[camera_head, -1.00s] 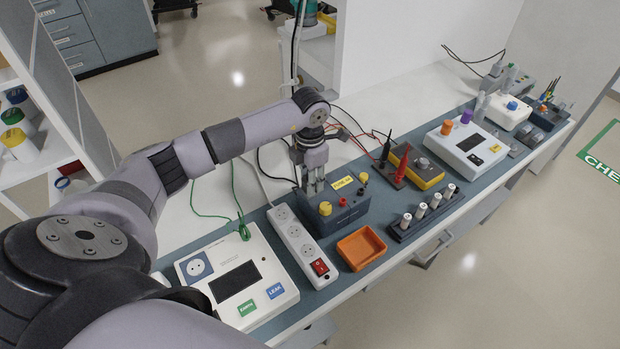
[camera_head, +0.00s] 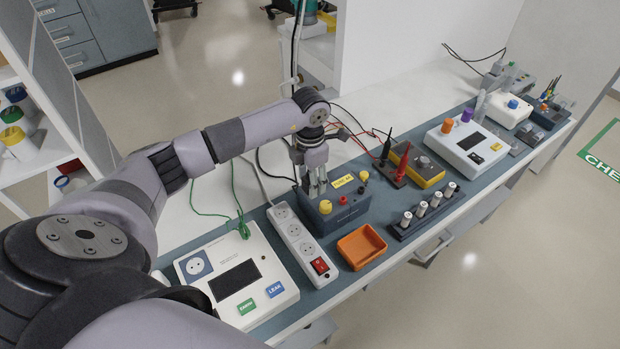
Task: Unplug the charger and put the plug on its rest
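My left gripper (camera_head: 316,184) points down at the back left part of a blue-grey box (camera_head: 345,208) with a yellow label and yellow and red knobs. Its fingers are close to the box top, and I cannot tell whether they touch it or hold anything. I cannot make out a charger plug; one could be hidden behind the fingers. A white power strip (camera_head: 301,240) with a red switch lies just left of the box. Its visible sockets look empty. I cannot identify the plug's rest. My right gripper is not in view.
An orange tray (camera_head: 361,247) sits in front of the box. A white tester (camera_head: 240,280) with a green lead stands left of the strip. A yellow meter (camera_head: 420,168) with black and red probes and a rack of white vials (camera_head: 425,212) stand to the right.

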